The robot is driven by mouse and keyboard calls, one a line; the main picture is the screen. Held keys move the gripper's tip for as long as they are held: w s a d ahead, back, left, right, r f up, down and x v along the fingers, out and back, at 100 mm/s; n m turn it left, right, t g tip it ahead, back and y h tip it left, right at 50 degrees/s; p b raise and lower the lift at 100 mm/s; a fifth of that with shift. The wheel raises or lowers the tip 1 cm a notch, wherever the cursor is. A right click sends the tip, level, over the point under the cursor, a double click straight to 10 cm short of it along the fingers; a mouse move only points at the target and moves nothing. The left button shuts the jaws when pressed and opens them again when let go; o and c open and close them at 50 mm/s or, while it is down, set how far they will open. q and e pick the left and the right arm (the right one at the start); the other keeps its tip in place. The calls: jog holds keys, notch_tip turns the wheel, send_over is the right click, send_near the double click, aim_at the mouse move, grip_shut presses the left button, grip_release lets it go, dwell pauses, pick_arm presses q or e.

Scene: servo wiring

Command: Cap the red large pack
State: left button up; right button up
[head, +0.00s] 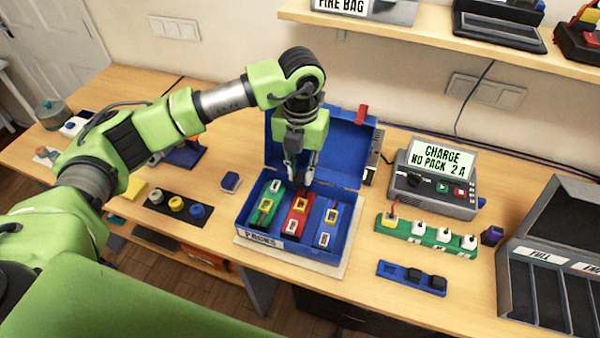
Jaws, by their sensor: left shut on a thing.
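The red large pack (294,222) stands in the middle compartment of the open blue box (332,263), with a yellow-rimmed connector on top. My left gripper (301,180) points down just above the far end of that pack. It is shut on a small dark thing that looks like a cap, mostly hidden by the fingers. I cannot tell whether this touches the pack. A blue cap holder (388,270) lies on the table to the right, with dark caps at its middle and right and its left place bare. My right gripper is not in view.
A green pack (268,204) and a blue pack (329,226) flank the red one. The box's raised lid (338,150) stands behind my gripper. A charger (432,185), a green strip (428,234) and a grey sorting case (510,295) stand to the right.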

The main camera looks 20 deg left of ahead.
aim_at(301, 187)
pick_arm(q)
jog(key=shift+d, duration=0.2)
jog(key=shift+a+f+b, duration=0.15)
jog(key=shift+f+b, duration=0.05)
jog(key=shift+b, duration=0.3)
notch_tip(301, 187, down, 5)
jog(key=b, duration=0.4)
jog(key=shift+f, duration=0.1)
jog(key=shift+f+b, duration=0.15)
jog(key=shift+b, duration=0.15)
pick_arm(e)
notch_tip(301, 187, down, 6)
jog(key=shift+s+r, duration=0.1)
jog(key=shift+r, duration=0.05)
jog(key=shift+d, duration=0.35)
pick_arm(q)
jog(key=shift+b, duration=0.65)
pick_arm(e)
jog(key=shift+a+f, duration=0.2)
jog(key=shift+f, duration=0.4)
pick_arm(q)
jog(key=shift+f+b, duration=1.15)
jog(key=shift+f, duration=0.15)
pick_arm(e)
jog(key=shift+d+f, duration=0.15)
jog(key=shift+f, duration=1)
